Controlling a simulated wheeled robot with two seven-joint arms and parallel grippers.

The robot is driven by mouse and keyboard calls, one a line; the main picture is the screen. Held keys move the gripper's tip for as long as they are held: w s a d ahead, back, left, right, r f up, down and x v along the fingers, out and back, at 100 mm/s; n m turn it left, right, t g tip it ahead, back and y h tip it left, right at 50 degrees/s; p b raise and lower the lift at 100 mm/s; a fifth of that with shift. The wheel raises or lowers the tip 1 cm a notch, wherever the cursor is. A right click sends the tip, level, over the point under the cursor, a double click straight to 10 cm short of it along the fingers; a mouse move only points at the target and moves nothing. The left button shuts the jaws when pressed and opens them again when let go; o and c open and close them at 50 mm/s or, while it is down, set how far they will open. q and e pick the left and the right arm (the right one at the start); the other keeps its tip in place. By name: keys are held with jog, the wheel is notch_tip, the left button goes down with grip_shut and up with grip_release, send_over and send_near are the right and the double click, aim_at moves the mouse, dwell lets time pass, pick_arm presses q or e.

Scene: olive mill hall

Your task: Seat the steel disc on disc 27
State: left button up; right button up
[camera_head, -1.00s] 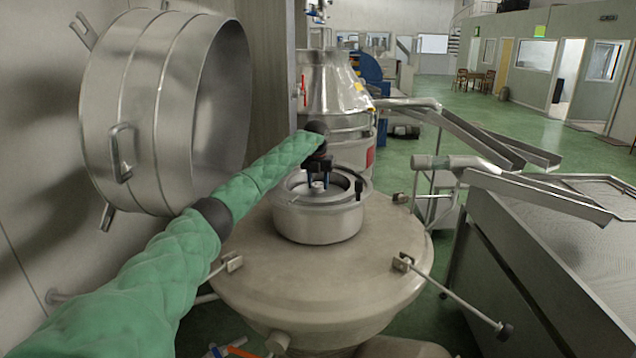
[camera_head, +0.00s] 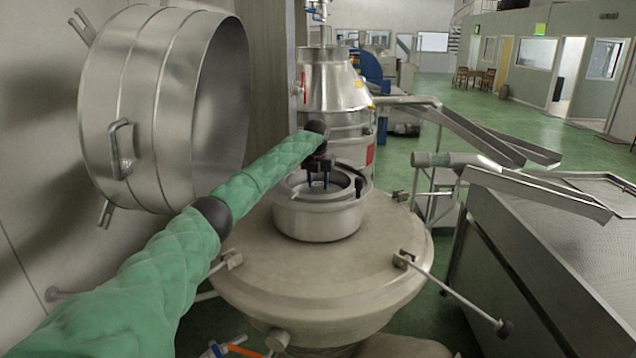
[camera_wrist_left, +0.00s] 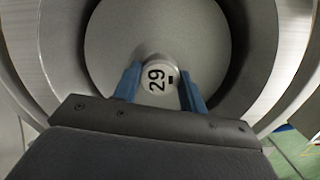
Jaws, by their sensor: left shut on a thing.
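My left gripper (camera_head: 317,186) reaches down into the open steel bowl (camera_head: 318,226) on the round machine. In the left wrist view, its two blue fingers (camera_wrist_left: 160,75) are closed on the small round hub of a grey steel disc (camera_wrist_left: 112,42). The hub is marked 29. The disc's broad face lies inside the bowl's dark inner ring. Whether the disc rests on anything cannot be told. Disc 27 is not visible; what is under the held disc is hidden. My right gripper is not in view.
The bowl stands on a wide beige machine top (camera_head: 250,265) with hinged clamp rods (camera_head: 455,290). A large open steel drum cover (camera_head: 165,110) is at the left. Steel chutes (camera_head: 530,190) and a grated vat (camera_head: 570,260) are at the right.

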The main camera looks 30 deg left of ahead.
aim_at(318, 183)
pick_arm(q)
jog(key=o, duration=1.3)
jog(key=shift+o, duration=0.2)
jog(key=shift+f, duration=0.1)
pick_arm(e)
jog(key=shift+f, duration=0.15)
pick_arm(q)
jog(key=shift+r+b, duration=0.2)
jog(key=shift+b, duration=0.1)
jog(key=r+b, duration=0.2)
jog(key=r, duration=0.1)
jog(key=r+b, duration=0.1)
jog(key=shift+s+r, duration=0.3)
jog(key=shift+d+r+b, duration=0.15)
jog(key=shift+r+b, duration=0.2)
jog(key=shift+r, duration=0.5)
jog(key=shift+s+r, duration=0.15)
jog(key=shift+r, duration=0.45)
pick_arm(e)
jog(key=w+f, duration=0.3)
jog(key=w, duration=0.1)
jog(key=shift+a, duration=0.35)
